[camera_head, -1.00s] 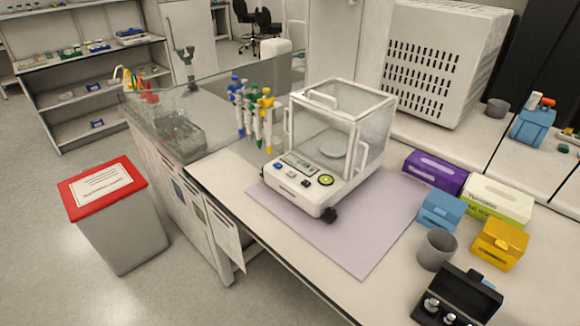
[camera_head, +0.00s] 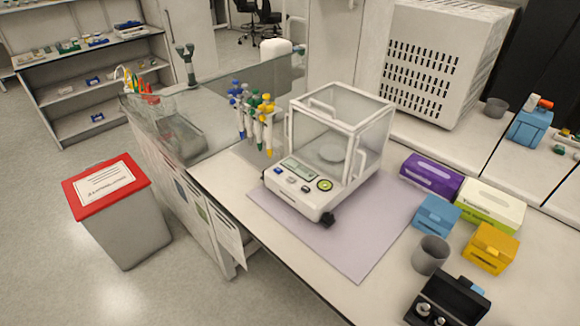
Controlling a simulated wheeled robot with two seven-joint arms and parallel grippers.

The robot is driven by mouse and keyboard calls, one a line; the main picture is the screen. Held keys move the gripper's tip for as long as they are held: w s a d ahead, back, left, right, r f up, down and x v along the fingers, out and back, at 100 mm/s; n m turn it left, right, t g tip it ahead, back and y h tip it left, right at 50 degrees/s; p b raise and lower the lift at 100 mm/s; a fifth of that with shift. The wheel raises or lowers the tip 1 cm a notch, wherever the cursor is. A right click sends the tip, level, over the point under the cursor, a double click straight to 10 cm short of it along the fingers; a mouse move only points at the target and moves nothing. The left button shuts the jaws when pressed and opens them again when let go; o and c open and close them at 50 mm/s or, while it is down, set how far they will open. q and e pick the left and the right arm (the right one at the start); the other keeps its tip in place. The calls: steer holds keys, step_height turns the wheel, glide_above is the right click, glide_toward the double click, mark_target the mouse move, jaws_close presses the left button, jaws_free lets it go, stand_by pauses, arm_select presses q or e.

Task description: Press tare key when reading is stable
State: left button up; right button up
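An analytical balance (camera_head: 335,145) with a clear draft shield stands on a lilac mat (camera_head: 362,249) on the bench. Its front panel has a small display (camera_head: 299,168), a blue key (camera_head: 278,171), more small keys and a round yellow-green key (camera_head: 325,185). The reading is too small to make out. A round weighing pan (camera_head: 332,153) shows inside the shield and looks empty. Neither of my grippers is in view.
A pipette stand (camera_head: 252,115) is left of the balance. To the right are a purple box (camera_head: 432,174), a white-green box (camera_head: 489,204), a blue box (camera_head: 437,214), a yellow box (camera_head: 490,248), a grey cup (camera_head: 430,255) and an open black weight case (camera_head: 447,299). A red-lidded bin (camera_head: 122,225) stands on the floor.

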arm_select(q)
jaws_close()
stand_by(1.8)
